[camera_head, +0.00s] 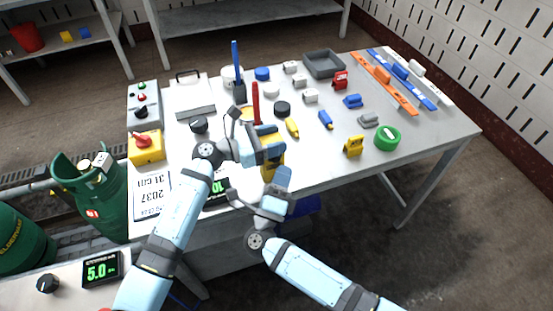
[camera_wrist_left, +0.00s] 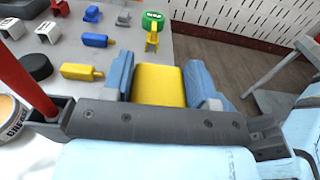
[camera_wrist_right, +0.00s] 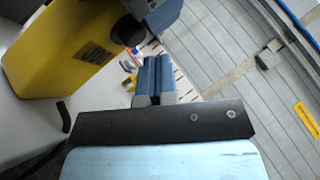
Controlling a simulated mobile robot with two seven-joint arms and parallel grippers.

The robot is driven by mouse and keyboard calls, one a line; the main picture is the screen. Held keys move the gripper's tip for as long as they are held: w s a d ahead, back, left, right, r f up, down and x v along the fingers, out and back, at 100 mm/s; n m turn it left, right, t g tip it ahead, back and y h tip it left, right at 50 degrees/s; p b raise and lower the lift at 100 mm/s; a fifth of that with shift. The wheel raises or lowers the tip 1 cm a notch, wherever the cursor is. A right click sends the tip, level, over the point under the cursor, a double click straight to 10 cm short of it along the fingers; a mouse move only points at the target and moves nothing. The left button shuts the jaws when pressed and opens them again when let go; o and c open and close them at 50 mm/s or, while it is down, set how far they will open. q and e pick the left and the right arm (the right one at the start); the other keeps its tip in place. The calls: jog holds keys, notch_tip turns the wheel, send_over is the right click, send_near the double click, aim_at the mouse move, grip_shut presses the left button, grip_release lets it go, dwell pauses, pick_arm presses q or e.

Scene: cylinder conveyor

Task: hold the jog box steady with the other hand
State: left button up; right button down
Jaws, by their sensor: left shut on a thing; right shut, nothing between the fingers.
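The jog box appears to be the yellow box (camera_head: 272,170) at the table's front edge, partly hidden by my arms. My left gripper (camera_head: 273,143) is shut on it, and the left wrist view shows its yellow body (camera_wrist_left: 160,86) between the two blue fingers. In the right wrist view the yellow box (camera_wrist_right: 60,50) fills the upper left, with a dark label and a dark round part at its right end. My right gripper (camera_head: 279,182) is shut and empty, just below and in front of the box. Its closed blue fingers (camera_wrist_right: 152,78) look apart from the box.
The white table (camera_head: 330,165) carries several small parts, a green ring (camera_head: 387,138), a grey tray (camera_head: 324,64) and a red upright rod (camera_head: 255,103) near my left gripper. A yellow switch box (camera_head: 146,148) stands at the left edge. Green gas cylinders (camera_head: 95,200) stand at left.

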jog(key=shift+w, duration=0.15)
dwell(0.8)
jog(key=shift+w+a, duration=0.1)
jog(key=shift+w, duration=0.15)
jog(key=shift+w+a, duration=0.15)
jog(key=shift+w, duration=0.25)
dwell(1.2)
jog(key=shift+s, duration=0.1)
dwell(2.6)
jog(key=shift+s+d, duration=0.25)
jog(key=shift+s, duration=0.5)
jog(key=shift+s, duration=0.1)
